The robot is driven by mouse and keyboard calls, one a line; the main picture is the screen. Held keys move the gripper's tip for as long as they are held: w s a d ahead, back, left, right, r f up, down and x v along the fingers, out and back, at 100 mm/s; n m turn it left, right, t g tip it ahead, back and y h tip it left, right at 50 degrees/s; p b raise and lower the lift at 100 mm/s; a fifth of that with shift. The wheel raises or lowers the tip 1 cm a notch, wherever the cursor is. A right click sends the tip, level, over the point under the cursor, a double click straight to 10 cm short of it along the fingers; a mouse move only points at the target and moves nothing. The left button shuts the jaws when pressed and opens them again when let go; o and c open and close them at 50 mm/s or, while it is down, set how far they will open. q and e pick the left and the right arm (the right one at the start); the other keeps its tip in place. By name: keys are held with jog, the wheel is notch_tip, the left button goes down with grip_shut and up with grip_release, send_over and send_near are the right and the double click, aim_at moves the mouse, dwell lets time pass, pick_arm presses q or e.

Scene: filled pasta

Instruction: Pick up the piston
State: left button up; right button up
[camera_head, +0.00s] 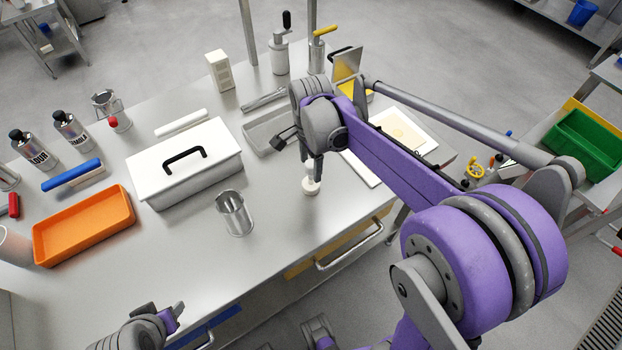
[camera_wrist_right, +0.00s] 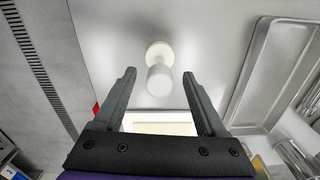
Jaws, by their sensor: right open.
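The piston (camera_head: 311,188) is a small white piece with a round disc and a narrower cylinder, standing on the steel table. In the right wrist view the piston (camera_wrist_right: 160,75) shows its cylinder end between the fingertips, with gaps on both sides. My right gripper (camera_head: 314,170) points down directly over it and partly hides it in the head view. My right gripper (camera_wrist_right: 159,76) is open and empty. My left gripper (camera_head: 172,316) is low at the front left, away from the piston; its jaw state is unclear.
A steel cup (camera_head: 234,214) and a white lidded box (camera_head: 184,178) stand left of the piston. A metal tray (camera_head: 268,130) lies behind, and a white board (camera_head: 402,134) lies behind right. An orange tray (camera_head: 84,225) is far left. The table's front edge is close.

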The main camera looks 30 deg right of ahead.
jog(key=shift+f, duration=1.5)
grip_shut()
